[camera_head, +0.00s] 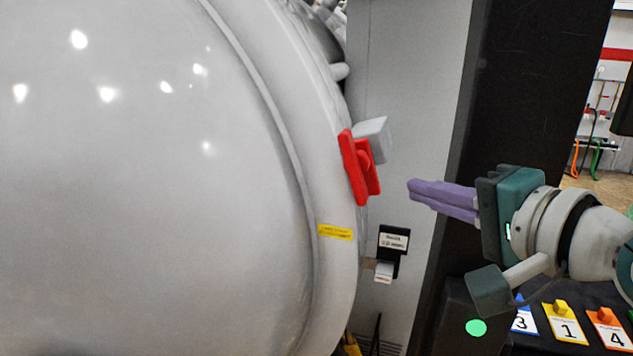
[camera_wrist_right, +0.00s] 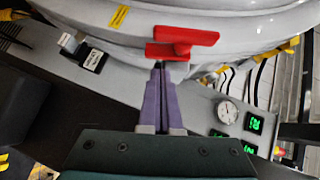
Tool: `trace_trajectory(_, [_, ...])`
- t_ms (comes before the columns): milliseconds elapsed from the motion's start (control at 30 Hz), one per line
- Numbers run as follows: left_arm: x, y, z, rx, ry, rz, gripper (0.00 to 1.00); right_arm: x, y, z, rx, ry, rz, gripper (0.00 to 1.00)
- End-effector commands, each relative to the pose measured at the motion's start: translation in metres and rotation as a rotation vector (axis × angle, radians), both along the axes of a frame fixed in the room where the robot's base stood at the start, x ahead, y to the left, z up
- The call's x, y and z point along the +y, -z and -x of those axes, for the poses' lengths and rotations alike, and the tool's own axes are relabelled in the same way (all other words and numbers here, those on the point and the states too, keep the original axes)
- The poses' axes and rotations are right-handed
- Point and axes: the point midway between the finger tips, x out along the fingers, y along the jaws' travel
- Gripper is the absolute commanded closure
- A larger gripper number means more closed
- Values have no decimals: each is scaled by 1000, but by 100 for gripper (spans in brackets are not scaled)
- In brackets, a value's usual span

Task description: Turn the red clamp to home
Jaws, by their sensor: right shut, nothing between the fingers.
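The red clamp (camera_head: 360,168) sits on the right rim of the large grey furnace door (camera_head: 170,180) in the head view, its long bar steeply upright with a slight tilt. A light grey block (camera_head: 373,136) is behind its upper part. My right gripper (camera_head: 410,189) has purple fingers, shut and empty, and points left at the clamp with a visible gap in the head view. In the right wrist view the clamp (camera_wrist_right: 182,43) lies just beyond the fingertips (camera_wrist_right: 160,66); whether they touch cannot be told there. My left gripper is not in view.
A yellow label (camera_head: 335,232) is on the door rim below the clamp. A small black-and-white labelled box (camera_head: 392,244) is on the grey cabinet panel. Numbered cards (camera_head: 565,325) lie on a dark surface at lower right. A gauge (camera_wrist_right: 228,112) and green displays show in the wrist view.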

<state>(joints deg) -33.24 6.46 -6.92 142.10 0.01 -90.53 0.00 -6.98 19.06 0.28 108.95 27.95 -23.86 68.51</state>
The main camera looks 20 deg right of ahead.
Motion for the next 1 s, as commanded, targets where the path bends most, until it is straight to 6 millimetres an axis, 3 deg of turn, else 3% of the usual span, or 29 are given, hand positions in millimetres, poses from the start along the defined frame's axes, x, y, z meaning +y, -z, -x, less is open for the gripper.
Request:
trace_trajectory(100, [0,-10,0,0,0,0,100,8,1,-17,1,1,-2,100])
trace_trajectory(300, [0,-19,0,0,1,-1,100,27,11,-30,1,0,1,100])
trace_trajectory(800, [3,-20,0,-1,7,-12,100,34,16,-33,0,0,3,100])
trace_trajectory(1000, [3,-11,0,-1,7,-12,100,34,20,-33,-15,-1,-18,100])
